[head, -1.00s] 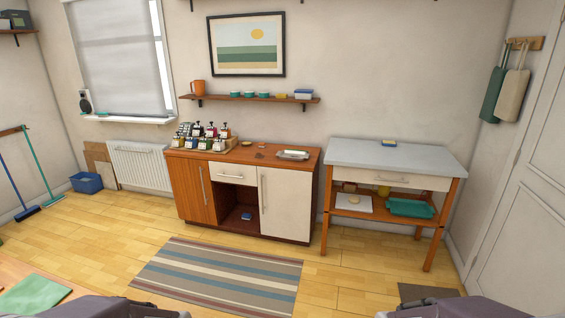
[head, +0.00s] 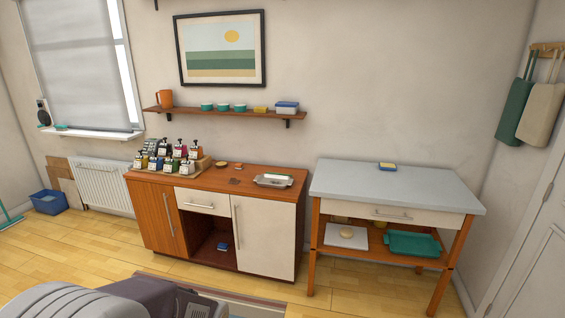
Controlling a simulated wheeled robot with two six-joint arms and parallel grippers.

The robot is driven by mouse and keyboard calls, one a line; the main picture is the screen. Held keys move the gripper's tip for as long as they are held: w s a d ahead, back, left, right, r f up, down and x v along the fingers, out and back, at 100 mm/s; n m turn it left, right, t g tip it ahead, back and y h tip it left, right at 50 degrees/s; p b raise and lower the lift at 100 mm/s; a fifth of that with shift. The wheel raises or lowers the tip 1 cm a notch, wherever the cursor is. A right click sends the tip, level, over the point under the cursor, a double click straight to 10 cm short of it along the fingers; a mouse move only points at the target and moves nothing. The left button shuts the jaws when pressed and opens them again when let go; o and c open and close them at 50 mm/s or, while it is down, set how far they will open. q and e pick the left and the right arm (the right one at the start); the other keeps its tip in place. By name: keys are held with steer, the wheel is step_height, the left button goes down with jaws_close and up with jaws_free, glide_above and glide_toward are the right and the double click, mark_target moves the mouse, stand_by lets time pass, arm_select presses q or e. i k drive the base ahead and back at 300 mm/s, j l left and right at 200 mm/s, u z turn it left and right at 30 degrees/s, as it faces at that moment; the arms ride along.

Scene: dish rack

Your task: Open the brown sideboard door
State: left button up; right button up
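The sideboard (head: 268,241) stands against the back wall, left of centre. Its brown door (head: 157,218) is at the left end and looks closed, with a vertical bar handle (head: 169,214) near its right edge. To the right of it are a white drawer, an open niche and a white door. Part of my own grey arm shows at the bottom left, well in front of the sideboard. No fingertips of either gripper can be seen.
A striped rug (head: 240,297) lies on the floor in front of the sideboard, partly hidden by my arm. A grey-topped table (head: 395,188) stands to the right. A radiator (head: 104,186) and a blue bin (head: 49,202) are to the left. Bottles (head: 169,156) stand on the sideboard top.

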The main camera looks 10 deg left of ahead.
mark_target(158, 215)
steer(key=i+j+u, duration=0.25)
steer(key=i+u, duration=1.15)
steer(key=i+l+u, duration=0.3)
steer(key=u, duration=0.2)
steer(key=i+u, duration=0.35)
steer(key=i, duration=1.2)
steer(key=i+j+z, duration=0.1)
steer(key=i+z, duration=0.3)
steer(key=i+j+z, duration=0.35)
steer(key=i, duration=0.2)
